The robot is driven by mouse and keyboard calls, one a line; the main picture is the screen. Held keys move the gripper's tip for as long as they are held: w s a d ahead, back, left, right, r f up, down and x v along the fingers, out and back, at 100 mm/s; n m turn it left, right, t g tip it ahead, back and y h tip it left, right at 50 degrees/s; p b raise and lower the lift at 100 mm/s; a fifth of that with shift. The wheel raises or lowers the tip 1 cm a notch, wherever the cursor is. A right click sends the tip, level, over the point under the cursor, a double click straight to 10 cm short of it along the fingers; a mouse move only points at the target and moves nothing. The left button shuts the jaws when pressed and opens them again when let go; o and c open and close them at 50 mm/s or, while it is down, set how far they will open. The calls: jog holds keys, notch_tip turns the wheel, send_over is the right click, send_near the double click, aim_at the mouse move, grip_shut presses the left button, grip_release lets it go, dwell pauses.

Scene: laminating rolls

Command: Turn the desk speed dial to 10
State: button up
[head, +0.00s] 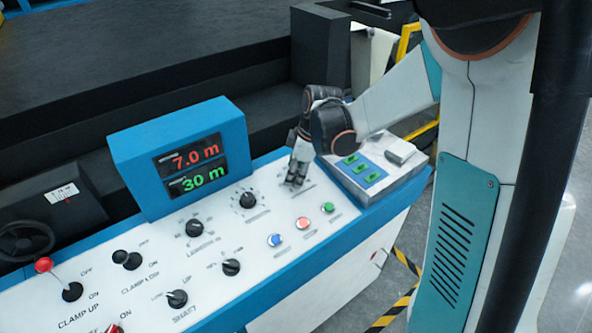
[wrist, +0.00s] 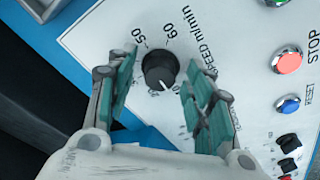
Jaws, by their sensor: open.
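The speed dial (wrist: 160,69) is a round black knob with a white pointer mark. It sits on the white panel beside the printing "SPEED m/min", with 50 and 60 above it in the wrist view. Its pointer aims down and slightly right there; the numbers on that side are mostly hidden by a finger. My gripper (wrist: 158,80) is open, with one teal-padded finger on each side of the dial. Whether the pads touch it cannot be told. In the head view my gripper (head: 296,182) points down at the panel's right part and hides the dial.
A display (head: 192,165) reads 7.0 m in red and 30 m in green. Blue, red and green buttons (head: 303,223) lie in front of my gripper. Other black knobs (head: 247,200) stand to its left.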

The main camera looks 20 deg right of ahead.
jog(key=v, duration=1.2)
